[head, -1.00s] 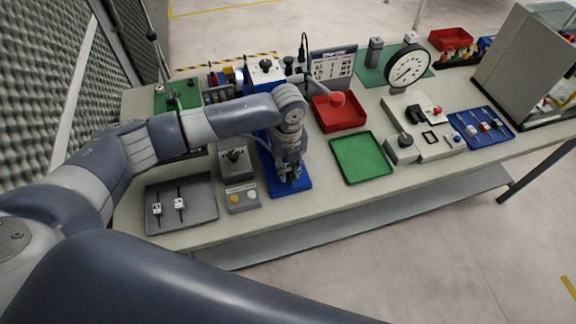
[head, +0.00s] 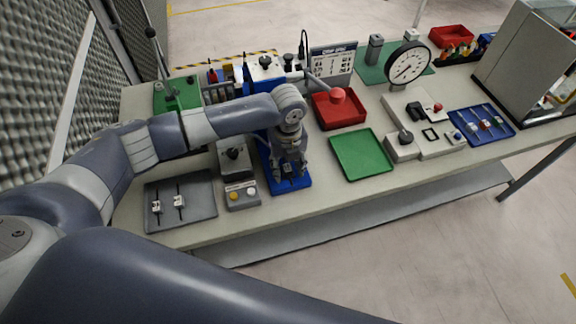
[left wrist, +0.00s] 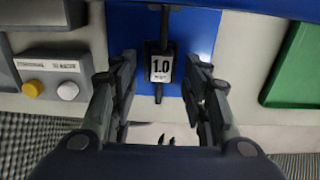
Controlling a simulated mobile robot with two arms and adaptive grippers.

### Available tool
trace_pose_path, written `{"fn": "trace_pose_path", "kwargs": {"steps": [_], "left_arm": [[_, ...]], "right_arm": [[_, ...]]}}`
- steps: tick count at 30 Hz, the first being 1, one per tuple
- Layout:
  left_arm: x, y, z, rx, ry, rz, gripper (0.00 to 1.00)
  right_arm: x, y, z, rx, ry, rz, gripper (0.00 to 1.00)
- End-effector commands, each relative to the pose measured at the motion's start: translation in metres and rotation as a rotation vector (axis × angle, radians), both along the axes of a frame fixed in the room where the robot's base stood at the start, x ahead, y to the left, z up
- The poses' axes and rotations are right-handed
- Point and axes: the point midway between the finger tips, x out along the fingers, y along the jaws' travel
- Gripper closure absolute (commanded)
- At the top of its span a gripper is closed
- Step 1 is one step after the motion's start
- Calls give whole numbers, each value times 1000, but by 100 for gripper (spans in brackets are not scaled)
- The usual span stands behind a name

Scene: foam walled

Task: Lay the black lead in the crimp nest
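A black lead with a white tag marked "1.0" (left wrist: 161,68) lies over the blue base (left wrist: 205,35) of the crimp press, seen in the left wrist view. Its far end reaches the top edge of that view, so I cannot tell how it sits in the nest. My left gripper (left wrist: 160,105) is open, one finger on each side of the lead and apart from it. In the head view the left gripper (head: 290,172) is low over the blue base (head: 298,184). My right gripper is not in view.
A grey tray (head: 200,207) with two tagged leads is at left. A box with a yellow and a white button (head: 241,200) sits beside the blue base. An empty green tray (head: 362,155) is to the right, with a red bin (head: 340,119) behind it.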

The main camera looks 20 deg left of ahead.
Motion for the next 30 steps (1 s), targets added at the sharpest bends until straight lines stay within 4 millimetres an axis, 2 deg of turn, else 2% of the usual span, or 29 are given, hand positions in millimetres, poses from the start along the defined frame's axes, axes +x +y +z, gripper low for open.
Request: {"fn": "trace_pose_path", "kwargs": {"steps": [5,8,21,25,30], "left_arm": [[0,0,2,0,0,0,57],[1,1,12,0,-1,0,57],[1,0,99,0,-4,0,57],[0,1,113,0,0,0,57],[0,0,120,1,-1,0,57]], "right_arm": [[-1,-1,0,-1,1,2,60],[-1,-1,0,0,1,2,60],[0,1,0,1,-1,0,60],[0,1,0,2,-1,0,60],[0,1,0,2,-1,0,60]]}}
